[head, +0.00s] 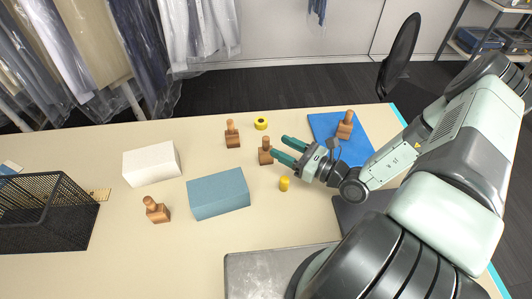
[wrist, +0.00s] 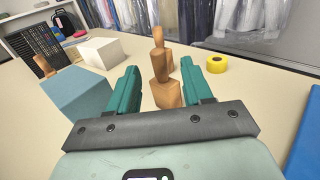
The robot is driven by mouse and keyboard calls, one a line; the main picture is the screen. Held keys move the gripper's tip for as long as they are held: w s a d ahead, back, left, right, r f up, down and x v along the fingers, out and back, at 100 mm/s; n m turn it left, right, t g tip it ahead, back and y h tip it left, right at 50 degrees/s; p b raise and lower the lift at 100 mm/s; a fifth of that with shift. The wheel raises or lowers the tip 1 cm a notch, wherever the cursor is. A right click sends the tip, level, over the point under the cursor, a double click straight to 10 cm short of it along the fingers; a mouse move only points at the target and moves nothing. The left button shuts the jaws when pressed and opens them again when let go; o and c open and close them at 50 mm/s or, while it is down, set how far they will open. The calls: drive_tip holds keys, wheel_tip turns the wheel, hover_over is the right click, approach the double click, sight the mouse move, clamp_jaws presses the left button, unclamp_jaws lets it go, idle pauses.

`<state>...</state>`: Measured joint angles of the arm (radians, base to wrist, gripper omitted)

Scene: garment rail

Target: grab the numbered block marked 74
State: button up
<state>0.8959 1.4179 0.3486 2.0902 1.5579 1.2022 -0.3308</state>
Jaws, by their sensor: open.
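Several wooden blocks with knob handles stand on the table; no number can be read on any of them. One block (head: 265,152) stands just beyond the fingertips of my gripper (head: 280,148). In the wrist view this block (wrist: 166,93) appears between the two green fingers of my gripper (wrist: 162,76), which are apart and empty. A second block (head: 232,134) stands farther back and shows behind the first in the wrist view. A third block (head: 156,210) stands at the front left. Another block (head: 345,125) stands on a blue mat (head: 325,124) at the right.
A blue-grey box (head: 218,194) and a white box (head: 152,163) stand left of my gripper. A yellow tape roll (head: 261,123) lies behind, and a small yellow cylinder (head: 284,183) stands near my gripper. A black mesh basket (head: 45,215) is at far left.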

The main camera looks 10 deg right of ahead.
sight(266, 141)
drive_tip(key=shift+x, duration=3.15)
drive_tip(key=shift+s+f, duration=0.1)
drive_tip(key=shift+f, duration=0.05)
drive_tip(key=shift+c, duration=0.4)
clamp_jaws()
